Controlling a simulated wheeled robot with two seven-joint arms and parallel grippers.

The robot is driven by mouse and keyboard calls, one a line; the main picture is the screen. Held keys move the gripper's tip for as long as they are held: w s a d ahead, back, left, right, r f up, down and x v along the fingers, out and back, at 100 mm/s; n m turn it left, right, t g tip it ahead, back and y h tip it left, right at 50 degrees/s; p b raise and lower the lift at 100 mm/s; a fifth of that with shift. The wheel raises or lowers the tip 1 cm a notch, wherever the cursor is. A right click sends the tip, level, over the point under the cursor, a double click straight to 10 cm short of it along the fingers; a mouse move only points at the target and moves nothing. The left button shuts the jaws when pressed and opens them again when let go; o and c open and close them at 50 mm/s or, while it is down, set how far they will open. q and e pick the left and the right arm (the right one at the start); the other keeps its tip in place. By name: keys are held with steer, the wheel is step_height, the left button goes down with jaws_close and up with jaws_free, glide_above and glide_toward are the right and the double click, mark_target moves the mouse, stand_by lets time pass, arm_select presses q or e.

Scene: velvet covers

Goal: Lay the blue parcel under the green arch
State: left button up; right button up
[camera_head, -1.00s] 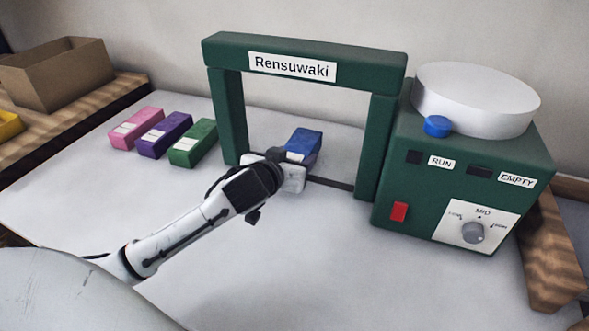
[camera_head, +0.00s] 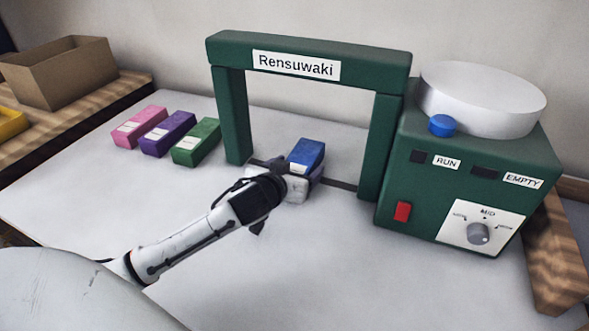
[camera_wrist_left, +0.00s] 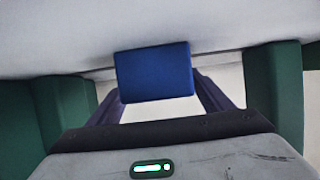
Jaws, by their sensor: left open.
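The blue parcel (camera_head: 309,152) shows within the opening of the green arch (camera_head: 233,118), between its posts, low near the dark bar (camera_head: 340,184) at its foot. My left gripper (camera_head: 303,180) reaches in from the front, open, at the parcel's near end, and hides the parcel's lower part. In the left wrist view the blue parcel (camera_wrist_left: 154,72) shows between the two spread fingers, with green posts on both sides. I cannot tell whether a finger touches it or whether it rests fully on the table. My right gripper is not in view.
Pink (camera_head: 139,127), purple (camera_head: 167,134) and green (camera_head: 196,142) parcels lie left of the arch. A green machine (camera_head: 465,185) with a white round top stands close on the right. A cardboard box (camera_head: 60,72) is at far left. The front table is clear.

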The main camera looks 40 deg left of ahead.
arm_select(q)
steer(key=v, duration=1.2)
steer(key=shift+p, duration=0.3)
